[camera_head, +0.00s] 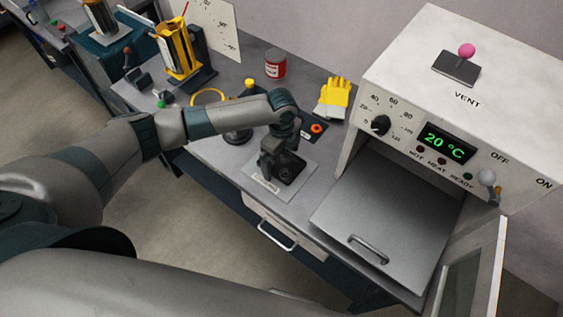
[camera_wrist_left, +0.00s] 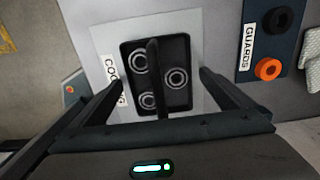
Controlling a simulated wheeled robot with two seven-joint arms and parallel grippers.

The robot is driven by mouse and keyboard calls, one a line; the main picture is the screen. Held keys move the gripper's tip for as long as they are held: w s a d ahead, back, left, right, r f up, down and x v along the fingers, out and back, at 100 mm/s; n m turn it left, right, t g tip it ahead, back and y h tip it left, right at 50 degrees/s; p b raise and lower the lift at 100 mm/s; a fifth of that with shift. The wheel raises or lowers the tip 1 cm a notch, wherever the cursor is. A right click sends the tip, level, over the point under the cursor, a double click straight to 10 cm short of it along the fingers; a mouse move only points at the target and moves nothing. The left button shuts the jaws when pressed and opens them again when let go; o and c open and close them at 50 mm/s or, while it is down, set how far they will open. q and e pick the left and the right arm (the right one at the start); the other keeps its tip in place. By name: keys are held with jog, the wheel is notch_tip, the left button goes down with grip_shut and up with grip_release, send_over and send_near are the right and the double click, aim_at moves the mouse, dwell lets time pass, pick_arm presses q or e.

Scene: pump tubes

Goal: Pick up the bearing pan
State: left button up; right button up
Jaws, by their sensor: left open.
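The bearing pan (camera_head: 292,171) is a small black tray on a pale plate (camera_head: 258,183) on the bench. In the left wrist view the pan (camera_wrist_left: 178,55) holds three ring-shaped bearings, and a dark upright bar, seemingly its handle, runs across its middle. The plate (camera_wrist_left: 104,42) carries a label reading "COOLING", partly hidden by a finger. My left gripper (camera_head: 277,152) is just above the pan and partly covers it in the head view. In the left wrist view my left gripper (camera_wrist_left: 152,84) is open, with one finger on each side of the pan. My right gripper is out of view.
A heater box (camera_head: 455,110) reading 20 °C stands at right, with a grey panel with a handle (camera_head: 385,225) before it. A red can (camera_head: 275,64), yellow gloves (camera_head: 334,98) and a dark guards block (camera_wrist_left: 272,38) are beyond the pan. A drawer (camera_head: 272,225) is below.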

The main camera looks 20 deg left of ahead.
pick_arm(q)
jog(key=shift+r, duration=0.1)
jog(key=c, duration=1.4)
jog(key=shift+o, duration=0.2)
jog(key=shift+r, duration=0.1)
